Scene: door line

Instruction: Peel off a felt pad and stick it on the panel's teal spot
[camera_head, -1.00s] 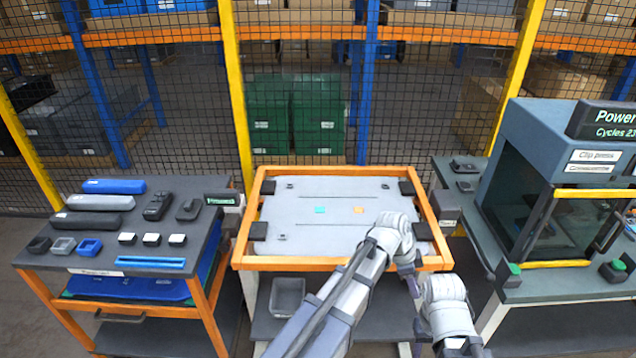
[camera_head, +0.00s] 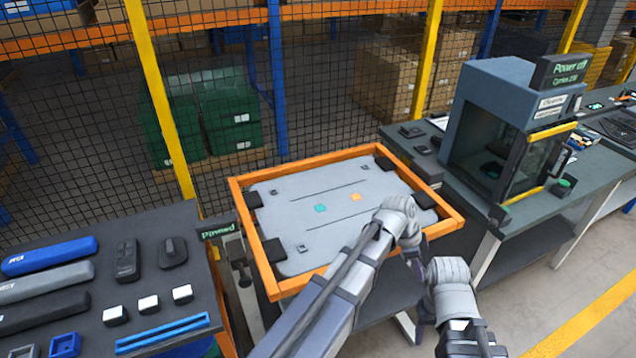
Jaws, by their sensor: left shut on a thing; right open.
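The grey panel (camera_head: 290,245) lies in an orange-rimmed frame on a stand at the centre. Its small teal spot (camera_head: 320,208) is bare and in plain sight, left of an orange spot (camera_head: 355,197). My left gripper (camera_head: 416,264) points down by the panel frame's near right edge, right of both spots. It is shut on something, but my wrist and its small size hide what. My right gripper (camera_head: 472,340) is lower, at the bottom of the view, outside the frame; it is open. I cannot make out a felt pad anywhere.
A dark table (camera_head: 135,275) at left carries blue, grey and black bars, small white blocks and blue trays. A press machine (camera_head: 505,130) stands on a bench at right. A mesh fence runs behind. Floor shows at lower right.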

